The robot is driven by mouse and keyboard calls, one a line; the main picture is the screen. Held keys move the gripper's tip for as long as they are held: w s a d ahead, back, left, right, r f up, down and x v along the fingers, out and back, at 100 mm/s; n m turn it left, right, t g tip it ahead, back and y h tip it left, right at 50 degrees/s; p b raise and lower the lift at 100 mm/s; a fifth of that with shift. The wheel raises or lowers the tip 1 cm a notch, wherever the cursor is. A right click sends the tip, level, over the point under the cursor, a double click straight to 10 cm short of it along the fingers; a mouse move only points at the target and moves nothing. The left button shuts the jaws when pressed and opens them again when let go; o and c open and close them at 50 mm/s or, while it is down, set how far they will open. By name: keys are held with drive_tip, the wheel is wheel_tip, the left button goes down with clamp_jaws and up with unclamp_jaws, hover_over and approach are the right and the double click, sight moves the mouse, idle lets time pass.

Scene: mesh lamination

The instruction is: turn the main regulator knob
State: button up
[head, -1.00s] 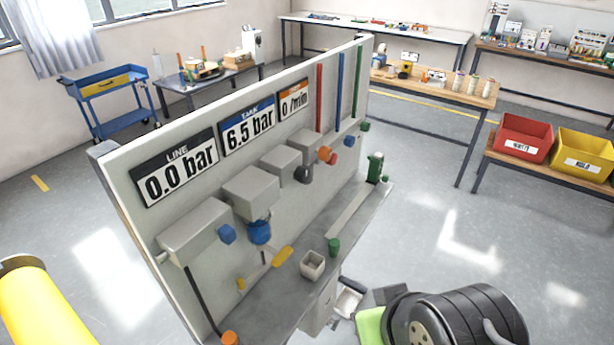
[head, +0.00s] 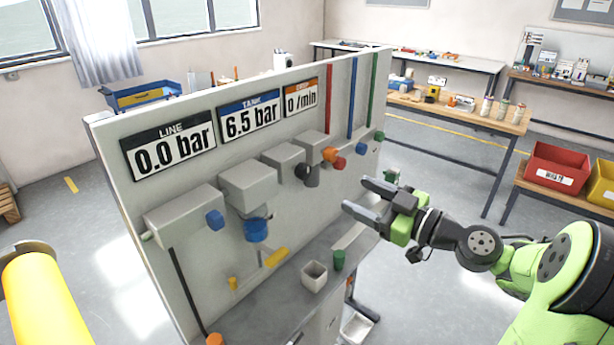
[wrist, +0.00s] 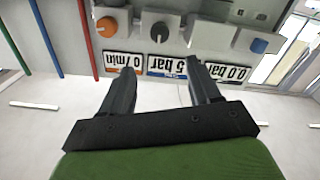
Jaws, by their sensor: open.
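The grey panel (head: 345,110) carries several knobs, and I cannot read which is the main regulator. A blue knob (head: 215,220) sits on the left grey box. A black knob (head: 303,171) and an orange knob (head: 330,155) sit further right. The wrist view shows the panel upside down, with the orange knob (wrist: 107,27), black knob (wrist: 160,32) and blue knob (wrist: 260,45) beyond the fingertips. My gripper (head: 363,198) is open and empty, in front of the panel's right part, apart from every knob. Its fingers (wrist: 161,70) point toward the panel.
Displays read LINE 0.0 bar (head: 170,152), TANK 6.5 bar (head: 250,116) and 0 /min (head: 300,97). A yellow lever (head: 276,257) juts out. A yellow cylinder (head: 40,300) stands at left.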

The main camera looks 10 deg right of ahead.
sight(307, 172)
drive_tip(key=p+x, duration=0.3)
drive_tip(key=x, duration=1.1)
drive_tip(key=c, duration=1)
